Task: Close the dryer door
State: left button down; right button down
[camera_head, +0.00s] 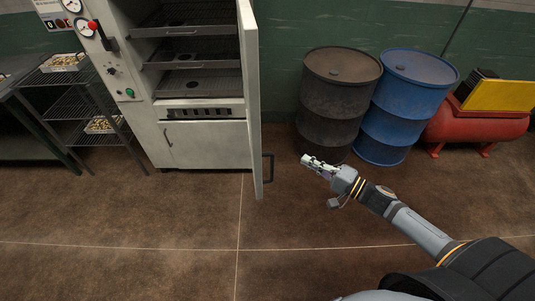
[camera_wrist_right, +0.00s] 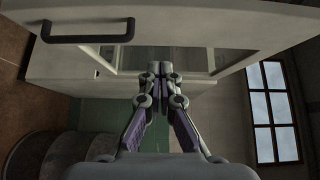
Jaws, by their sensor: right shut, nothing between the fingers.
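The white dryer (camera_head: 205,140) stands at the back left of the head view, with wire racks inside. Its tall door (camera_head: 253,90) stands open, seen nearly edge-on, swung out toward me. The door's black handle (camera_head: 268,168) sticks out to the right near its lower end. My right gripper (camera_head: 308,160) is shut and empty, to the right of the handle and apart from it in the head view. In the right wrist view the shut fingertips (camera_wrist_right: 160,70) show below the door (camera_wrist_right: 210,28), with the handle (camera_wrist_right: 88,30) at upper left. My left gripper is out of view.
A black drum (camera_head: 337,105) and a blue drum (camera_head: 403,110) stand behind my right gripper. A red tank (camera_head: 475,125) is at the far right. A wire shelf (camera_head: 80,110) with trays is left of the dryer. The front floor is clear.

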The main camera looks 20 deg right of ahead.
jog(key=s+a+x, duration=0.1)
jog(key=a+x, duration=0.1)
jog(key=x, duration=1)
jog(key=shift+a, duration=0.3)
jog(key=shift+f, duration=0.1)
jog(key=shift+a, duration=0.1)
